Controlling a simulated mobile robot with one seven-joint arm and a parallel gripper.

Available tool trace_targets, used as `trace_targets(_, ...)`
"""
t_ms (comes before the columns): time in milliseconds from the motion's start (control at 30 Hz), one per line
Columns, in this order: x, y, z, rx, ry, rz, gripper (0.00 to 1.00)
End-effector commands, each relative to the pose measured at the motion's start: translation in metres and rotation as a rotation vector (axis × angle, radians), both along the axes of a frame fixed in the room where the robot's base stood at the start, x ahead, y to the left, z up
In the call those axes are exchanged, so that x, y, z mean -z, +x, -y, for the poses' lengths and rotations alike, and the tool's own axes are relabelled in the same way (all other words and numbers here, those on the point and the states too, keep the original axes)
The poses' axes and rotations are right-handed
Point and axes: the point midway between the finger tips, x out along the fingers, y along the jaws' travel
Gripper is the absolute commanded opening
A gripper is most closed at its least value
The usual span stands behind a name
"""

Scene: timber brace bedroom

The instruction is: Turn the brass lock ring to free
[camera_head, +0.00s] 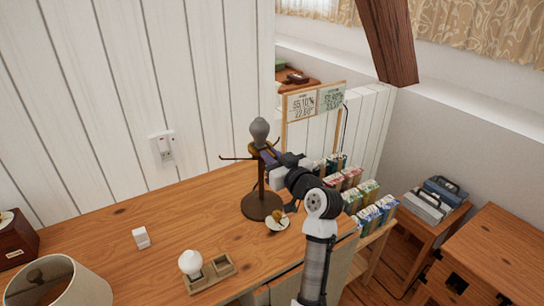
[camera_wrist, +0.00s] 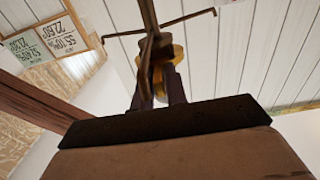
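The brass lock ring (camera_head: 261,145) sits near the top of a dark stand (camera_head: 262,206), just under a grey bulb (camera_head: 260,130). Thin arms reach out sideways from the stand. In the wrist view the ring (camera_wrist: 175,54) shows as a yellow-brass curve, partly hidden by the dark post in front of it. My gripper (camera_head: 270,156) is at the ring from the right. In the wrist view its two purplish fingers (camera_wrist: 161,86) stand apart, their tips at the ring, with a bit of brass showing between them. Whether they press on it is not clear.
A wooden tray (camera_head: 222,265) holds a white bulb (camera_head: 190,262). A small white dish (camera_head: 277,225) lies by the stand's base. A lampshade (camera_head: 75,288) stands at the front left, and a small white block (camera_head: 141,238) lies behind it. A rack of colourful boxes (camera_head: 368,190) is at the right.

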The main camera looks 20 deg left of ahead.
Motion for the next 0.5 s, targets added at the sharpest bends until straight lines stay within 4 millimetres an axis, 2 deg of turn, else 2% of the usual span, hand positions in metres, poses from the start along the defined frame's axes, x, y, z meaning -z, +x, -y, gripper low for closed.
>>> trace_targets(33,0.0,-0.0001,0.0001,0.0,0.0,0.0,0.07)
trace_targets(100,-0.0001,-0.0001,0.0002,0.0,0.0,0.0,0.0)
trace_targets(500,0.0028,0.0021,0.0012,-0.023,0.001,-0.001,0.0)
